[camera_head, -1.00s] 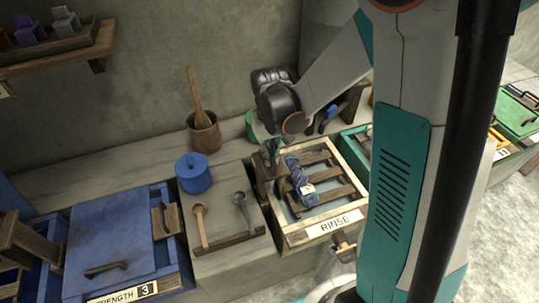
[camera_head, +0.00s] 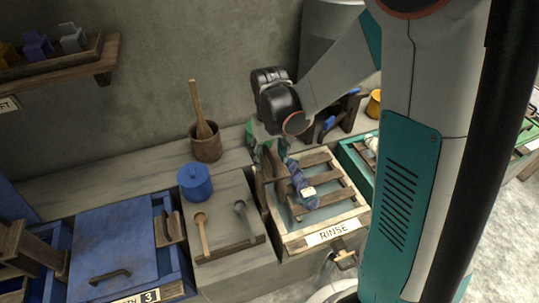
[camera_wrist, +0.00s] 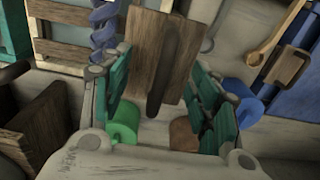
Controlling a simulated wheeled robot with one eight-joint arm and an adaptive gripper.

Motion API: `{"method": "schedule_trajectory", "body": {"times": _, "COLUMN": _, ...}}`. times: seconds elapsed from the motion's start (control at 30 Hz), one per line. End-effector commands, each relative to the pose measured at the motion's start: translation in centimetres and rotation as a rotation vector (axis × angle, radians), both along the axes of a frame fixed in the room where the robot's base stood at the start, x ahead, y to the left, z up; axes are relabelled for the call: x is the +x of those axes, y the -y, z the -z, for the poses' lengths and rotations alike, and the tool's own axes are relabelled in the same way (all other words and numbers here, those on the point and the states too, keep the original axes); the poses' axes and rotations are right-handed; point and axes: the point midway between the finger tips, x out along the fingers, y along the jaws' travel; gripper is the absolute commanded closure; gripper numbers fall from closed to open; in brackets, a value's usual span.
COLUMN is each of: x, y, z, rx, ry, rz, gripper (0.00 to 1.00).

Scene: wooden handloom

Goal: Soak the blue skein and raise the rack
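The blue skein (camera_head: 298,184) lies across the slats of the wooden rack (camera_head: 333,172) in the tray labelled RINSE (camera_head: 300,243). The skein has a pale tag, and part of it shows at the top left of the wrist view (camera_wrist: 104,30). My gripper (camera_wrist: 160,98) is above this plate. Its teal fingers are apart, one on each side of the plate, with visible gaps. In the head view my gripper (camera_head: 267,153) is small and partly hidden by my wrist.
A blue vat with a lid (camera_head: 112,245) is further left. A green jar (camera_wrist: 125,122) is near my gripper. My arm hides much of the right side.

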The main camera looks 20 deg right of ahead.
Motion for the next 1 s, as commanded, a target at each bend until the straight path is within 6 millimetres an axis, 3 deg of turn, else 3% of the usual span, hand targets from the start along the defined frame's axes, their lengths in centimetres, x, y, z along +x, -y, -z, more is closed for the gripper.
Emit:
{"method": "schedule_trajectory", "body": {"times": 0.1, "x": 0.0, "y": 0.0, "z": 0.0, "rx": 0.000, "ry": 0.000, "rz": 0.000, "gripper": 0.17}}
{"method": "schedule_trajectory", "body": {"times": 0.53, "x": 0.0, "y": 0.0, "z": -0.4, "rx": 0.000, "ry": -0.001, "rz": 0.000, "gripper": 0.17}}
{"method": "schedule_trajectory", "body": {"times": 1.0, "x": -0.1, "y": 0.0, "z": -5.4, "rx": 0.000, "ry": -0.001, "rz": 0.000, "gripper": 0.17}}
